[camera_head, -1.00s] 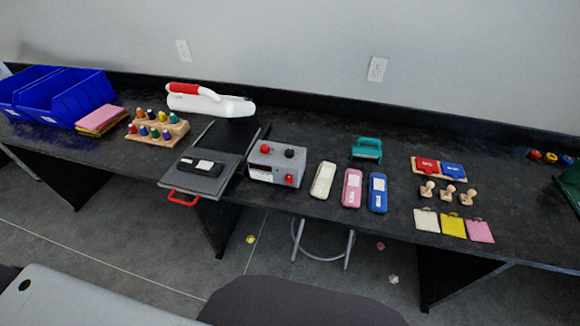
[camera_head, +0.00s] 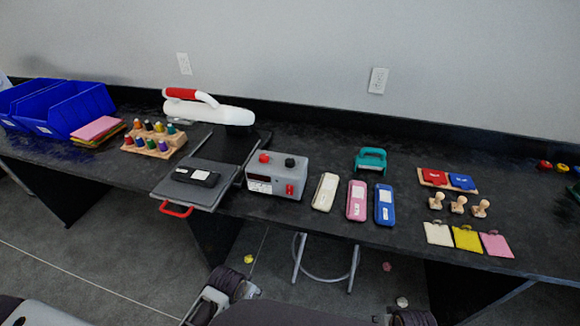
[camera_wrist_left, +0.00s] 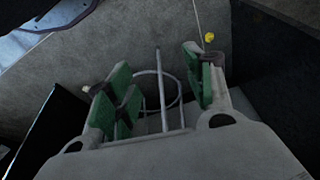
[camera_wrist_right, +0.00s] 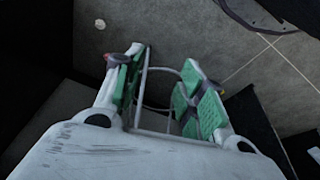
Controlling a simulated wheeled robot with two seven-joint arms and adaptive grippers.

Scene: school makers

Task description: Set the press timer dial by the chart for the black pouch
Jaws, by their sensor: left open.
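The grey timer box (camera_head: 277,178) stands on the black bench beside the press (camera_head: 208,108). It has a red knob (camera_head: 264,158) and a black knob (camera_head: 290,162) on top, and a dark display and red switch on its front. Which knob is the dial, and its setting, cannot be told. A black pouch (camera_head: 196,177) with a white label lies on the press's grey tray. No chart is readable. My left gripper (camera_head: 212,298) is low, in front of the bench, open and empty in its wrist view (camera_wrist_left: 162,85). My right gripper is open and empty in its wrist view (camera_wrist_right: 160,85).
Cream (camera_head: 325,191), pink (camera_head: 357,200) and blue (camera_head: 385,204) pouches lie right of the box. A teal tool (camera_head: 371,159), stamps and tags lie farther right. A bobbin rack (camera_head: 155,138) and blue bins (camera_head: 72,108) are left. A stool (camera_head: 325,270) stands below the bench.

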